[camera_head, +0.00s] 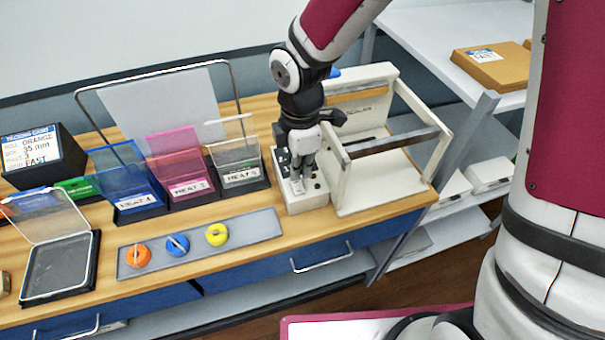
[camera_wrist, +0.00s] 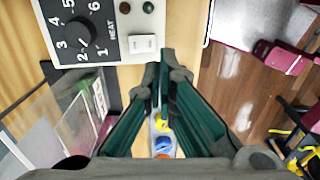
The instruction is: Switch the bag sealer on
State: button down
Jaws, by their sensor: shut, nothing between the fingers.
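The bag sealer (camera_head: 345,207) is a cream frame with a crossbar at the right end of the wooden table. Its control panel (camera_wrist: 110,75) fills the upper left of the wrist view. My gripper (camera_head: 297,190) is shut and empty, pointing down over the panel. In the wrist view its fingertips (camera_wrist: 163,72) lie just below and right of the switch; contact cannot be told.
A packing card (camera_head: 32,147) reads orange, 35 mm, 3, fast. Labelled heat bins (camera_head: 188,188) stand left of the sealer. A grey tray (camera_head: 262,228) holds orange, blue and yellow rings. A clear-lidded black box (camera_head: 60,268) is at far left. Shelves (camera_head: 440,40) stand at right.

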notch_tip(320, 180, up, 6)
jog(key=s, duration=0.1)
jog(key=shift+s+d+r, duration=0.15)
jog(key=shift+s+d, duration=0.1)
jog(key=shift+d, duration=0.1)
jog(key=s+d+r+m+t, duration=0.2)
jog(key=s+d+r+m, duration=0.4)
jog(key=d+r+m, duration=0.2)
jog(key=s+d+r+m+t+b, duration=0.1)
jog(key=s+d+r+m+t, duration=0.2)
jog(key=m, duration=1)
jog(key=s+d+r, duration=0.3)
jog(key=d+r, duration=0.2)
jog(key=d, duration=0.1)
